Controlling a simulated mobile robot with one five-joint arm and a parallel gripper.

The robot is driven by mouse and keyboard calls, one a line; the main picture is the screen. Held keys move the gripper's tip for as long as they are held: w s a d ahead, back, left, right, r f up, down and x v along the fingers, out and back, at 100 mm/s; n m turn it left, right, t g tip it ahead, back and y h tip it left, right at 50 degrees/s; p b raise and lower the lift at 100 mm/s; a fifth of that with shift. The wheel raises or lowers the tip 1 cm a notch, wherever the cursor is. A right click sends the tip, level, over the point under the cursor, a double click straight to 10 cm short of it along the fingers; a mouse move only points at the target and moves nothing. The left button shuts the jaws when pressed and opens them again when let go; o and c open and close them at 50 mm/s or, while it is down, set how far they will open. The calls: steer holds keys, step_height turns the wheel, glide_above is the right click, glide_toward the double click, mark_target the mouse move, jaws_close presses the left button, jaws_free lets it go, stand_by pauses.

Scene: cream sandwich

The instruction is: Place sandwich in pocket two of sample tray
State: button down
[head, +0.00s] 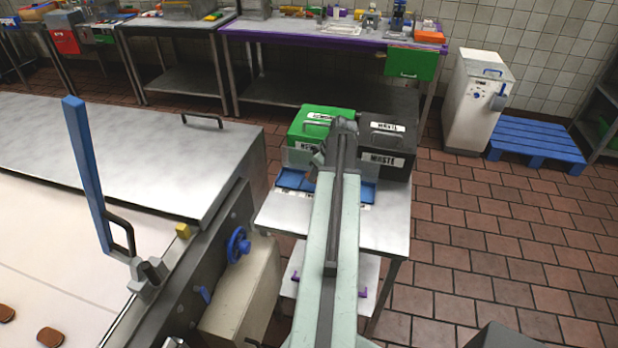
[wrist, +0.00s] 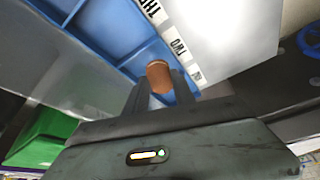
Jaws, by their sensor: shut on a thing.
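The sandwich (wrist: 158,75), a small brown round-ended piece, is held between the fingers of my gripper (wrist: 160,84) in the wrist view. The blue sample tray (wrist: 112,38) lies beneath it, with pockets split by raised dividers. The sandwich appears over or in the pocket beside the label "TWO" (wrist: 180,46); whether it touches the floor cannot be told. In the head view the tray (head: 291,181) sits on a small steel table, partly covered by my arm. The sandwich cannot be made out there.
A green bin (head: 310,122) and a black waste bin (head: 388,150) stand just behind the tray. The steel table (head: 395,215) has bare room at its right. A conveyor machine with a blue knob (head: 238,246) is close on the left. More brown pieces (head: 50,337) lie on its belt.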

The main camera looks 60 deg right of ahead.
steer(key=shift+w+d, duration=0.3)
steer(key=shift+d, duration=0.2)
steer(key=f+b, duration=0.4)
steer(key=shift+d, duration=0.4)
steer(key=shift+w+a+r, duration=0.15)
steer(key=shift+w+a, duration=0.05)
steer(key=shift+w, duration=0.15)
steer(key=c, duration=1.3)
jaws_free()
steer(key=shift+s, duration=0.1)
